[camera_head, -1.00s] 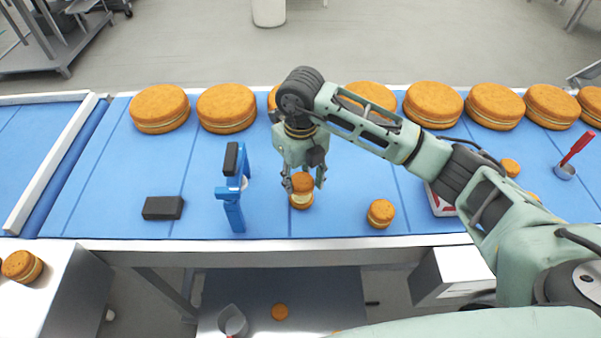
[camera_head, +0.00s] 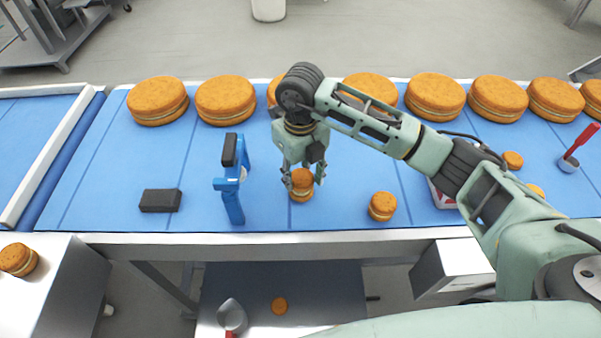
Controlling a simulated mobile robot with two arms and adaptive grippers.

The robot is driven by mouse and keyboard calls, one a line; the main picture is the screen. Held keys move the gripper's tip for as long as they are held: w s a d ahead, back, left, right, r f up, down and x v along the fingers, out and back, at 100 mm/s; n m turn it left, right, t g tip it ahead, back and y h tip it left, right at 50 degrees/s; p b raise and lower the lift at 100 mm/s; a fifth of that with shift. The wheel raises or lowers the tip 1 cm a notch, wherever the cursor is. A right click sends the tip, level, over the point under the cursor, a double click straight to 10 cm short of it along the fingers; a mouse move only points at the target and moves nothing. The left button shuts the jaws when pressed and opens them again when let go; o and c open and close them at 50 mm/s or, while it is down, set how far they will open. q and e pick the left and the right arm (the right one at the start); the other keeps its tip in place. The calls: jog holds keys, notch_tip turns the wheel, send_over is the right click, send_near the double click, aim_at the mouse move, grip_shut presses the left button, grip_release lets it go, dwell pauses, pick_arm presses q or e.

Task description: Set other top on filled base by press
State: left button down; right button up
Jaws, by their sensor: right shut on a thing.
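My right gripper (camera_head: 303,183) points down over the blue table, its fingers on both sides of a small orange-brown round top (camera_head: 302,178). It is shut on this top. Directly below is the filled base (camera_head: 301,197), standing on the table. Top and base look touching, with only a thin pale band showing between them; the fingers partly hide the edges. A blue press-like tool with a black upper block (camera_head: 233,188) stands upright to the left of the gripper, apart from it. My left gripper is not in view.
Another small filled round (camera_head: 382,206) stands to the right. A black block (camera_head: 160,200) lies at left. Large rounds (camera_head: 435,97) line the back edge. A red-handled scoop (camera_head: 571,160) is at far right. The blue surface (camera_head: 340,205) between gripper and small round is clear.

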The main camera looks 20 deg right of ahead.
jog(key=shift+f+b, duration=0.7)
jog(key=shift+f, duration=0.1)
dwell(1.0)
jog(key=o, duration=0.8)
jog(key=shift+o, duration=0.6)
jog(key=o, duration=0.4)
jog(key=shift+r, duration=0.15)
jog(key=shift+r+p, duration=1.95)
jog(key=shift+r, duration=1.45)
